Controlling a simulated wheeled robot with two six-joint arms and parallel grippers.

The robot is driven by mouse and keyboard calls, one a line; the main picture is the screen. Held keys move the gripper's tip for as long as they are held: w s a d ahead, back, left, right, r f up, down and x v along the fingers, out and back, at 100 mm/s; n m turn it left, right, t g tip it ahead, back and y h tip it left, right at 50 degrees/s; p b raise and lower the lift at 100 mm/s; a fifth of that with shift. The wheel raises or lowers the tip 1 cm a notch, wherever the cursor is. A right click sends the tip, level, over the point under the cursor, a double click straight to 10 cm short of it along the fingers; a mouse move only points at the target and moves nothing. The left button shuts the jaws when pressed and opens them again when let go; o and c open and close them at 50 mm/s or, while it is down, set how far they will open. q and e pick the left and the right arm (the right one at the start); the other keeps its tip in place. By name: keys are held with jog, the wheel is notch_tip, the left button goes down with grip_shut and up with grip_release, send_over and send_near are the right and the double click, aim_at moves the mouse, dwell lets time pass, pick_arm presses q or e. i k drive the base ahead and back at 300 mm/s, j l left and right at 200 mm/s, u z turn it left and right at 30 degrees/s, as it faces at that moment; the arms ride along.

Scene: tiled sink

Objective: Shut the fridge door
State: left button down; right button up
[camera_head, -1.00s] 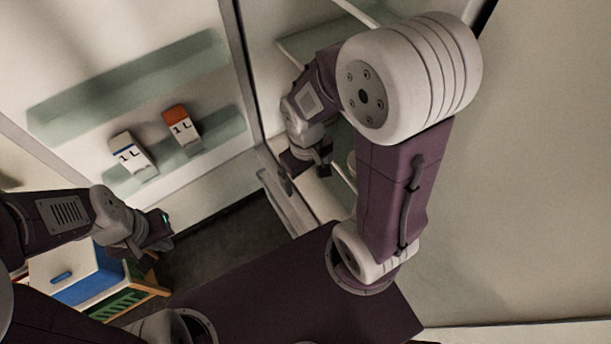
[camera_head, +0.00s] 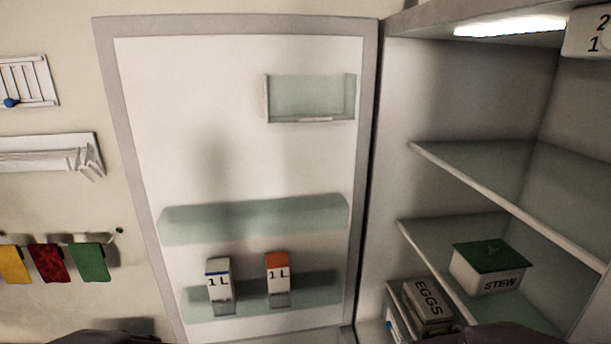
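The fridge door (camera_head: 225,160) stands wide open on the left, its inner face with glass shelves towards me. Its hinge side meets the fridge body (camera_head: 440,105) at the centre. Two 1 L cartons, one with a blue stripe (camera_head: 219,281) and one with an orange top (camera_head: 278,275), stand on the lower door shelf. Neither gripper is in view; only dark parts of my own body show at the bottom edge.
Inside the fridge are a green-lidded STEW box (camera_head: 487,272) and an EGGS carton (camera_head: 428,302) on glass shelves.

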aim_at(219, 162)
jog(key=j+u, duration=0.25)
jog(key=u, duration=0.15)
jog(key=j+z, duration=0.1)
jog(key=z, duration=0.8)
jog(key=j+z, duration=0.15)
jog(key=z, duration=0.75)
jog(key=k+j+z, duration=0.1)
jog(key=z, duration=0.35)
jog(key=k+j+u, duration=0.25)
jog(key=j+u, duration=0.15)
jog(key=j, duration=0.25)
jog(key=k+j+u, duration=0.1)
jog(key=j+u, duration=0.3)
jog(key=j, duration=0.25)
jog(key=j+u, duration=0.45)
jog(key=j, duration=0.3)
jog(key=j+u, duration=0.4)
jog(key=j, duration=0.35)
